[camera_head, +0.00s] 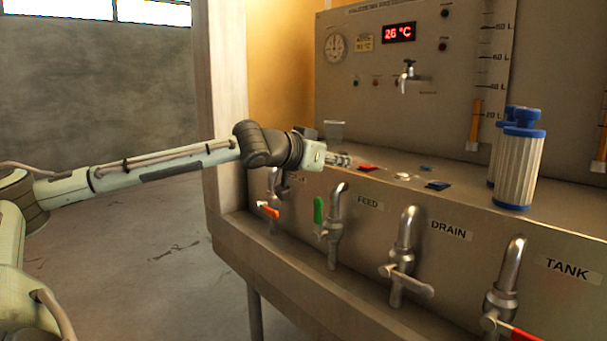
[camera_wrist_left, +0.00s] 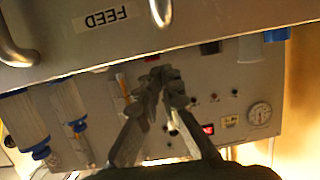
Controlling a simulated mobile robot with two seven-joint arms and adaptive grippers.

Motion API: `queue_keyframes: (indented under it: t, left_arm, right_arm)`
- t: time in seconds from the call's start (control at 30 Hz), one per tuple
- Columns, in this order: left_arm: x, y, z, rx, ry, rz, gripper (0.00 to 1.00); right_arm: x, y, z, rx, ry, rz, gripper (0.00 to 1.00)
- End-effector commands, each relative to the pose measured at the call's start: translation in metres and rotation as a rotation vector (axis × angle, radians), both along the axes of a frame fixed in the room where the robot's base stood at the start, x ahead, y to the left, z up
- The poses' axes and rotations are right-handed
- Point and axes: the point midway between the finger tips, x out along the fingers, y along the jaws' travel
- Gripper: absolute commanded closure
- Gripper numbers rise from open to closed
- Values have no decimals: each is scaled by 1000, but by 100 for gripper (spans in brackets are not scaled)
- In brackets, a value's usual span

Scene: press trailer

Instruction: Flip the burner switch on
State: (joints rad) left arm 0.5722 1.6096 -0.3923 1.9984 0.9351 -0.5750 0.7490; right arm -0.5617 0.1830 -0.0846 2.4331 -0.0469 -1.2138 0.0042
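A small red switch-like piece (camera_head: 367,169) lies on the counter top of the press, just right of my left gripper (camera_head: 342,160) in the head view. A red piece also shows in the left wrist view (camera_wrist_left: 152,58), just beyond the fingertips (camera_wrist_left: 165,80). No label naming the burner switch is readable, and I cannot tell its position. My left gripper is low over the counter's left end, its fingertips together with nothing visible between them. I cannot tell whether they touch the counter. My right gripper is in neither view.
Dark blue pieces (camera_head: 438,185) and a pale round button (camera_head: 402,177) lie farther right. White filters with blue caps (camera_head: 520,160) stand beyond them. Metal taps (camera_head: 405,255) line the front face. The back panel carries a small tap (camera_head: 408,78) and a red temperature display (camera_head: 399,33).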

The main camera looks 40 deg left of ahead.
Motion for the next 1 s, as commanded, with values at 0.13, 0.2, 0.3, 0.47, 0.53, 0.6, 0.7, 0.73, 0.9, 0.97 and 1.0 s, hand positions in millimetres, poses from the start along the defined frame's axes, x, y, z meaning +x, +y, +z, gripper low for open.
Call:
queue_keyframes:
  t: [0.13, 0.2, 0.3, 0.47, 0.53, 0.6, 0.7, 0.73, 0.9, 0.97, 1.0]
  left_arm:
    - [-24, 9, -4, 18, 58, 38, 100]
    - [-35, 13, -5, 23, 81, 54, 100]
    - [-52, 18, -6, 29, 113, 76, 100]
    - [-75, 25, -8, 33, 161, 109, 100]
    - [-83, 27, -9, 35, 177, 118, 100]
    - [-88, 29, -10, 36, 188, 126, 100]
    - [-92, 30, -10, 37, 195, 131, 100]
    - [-92, 30, -10, 37, 196, 132, 100]
    - [-93, 30, -11, 36, 198, 132, 100]
    - [-93, 30, -11, 36, 198, 132, 100]
    - [-92, 30, -11, 36, 198, 132, 100]
  right_arm:
    - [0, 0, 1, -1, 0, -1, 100]
    - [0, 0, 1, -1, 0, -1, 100]
    - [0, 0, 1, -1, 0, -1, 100]
    - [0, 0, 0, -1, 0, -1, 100]
    - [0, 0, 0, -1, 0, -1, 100]
    - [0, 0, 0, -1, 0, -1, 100]
    - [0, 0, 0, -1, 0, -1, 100]
    - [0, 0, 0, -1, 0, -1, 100]
    - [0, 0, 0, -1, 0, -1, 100]
    - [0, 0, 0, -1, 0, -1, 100]
    - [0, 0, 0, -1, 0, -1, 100]
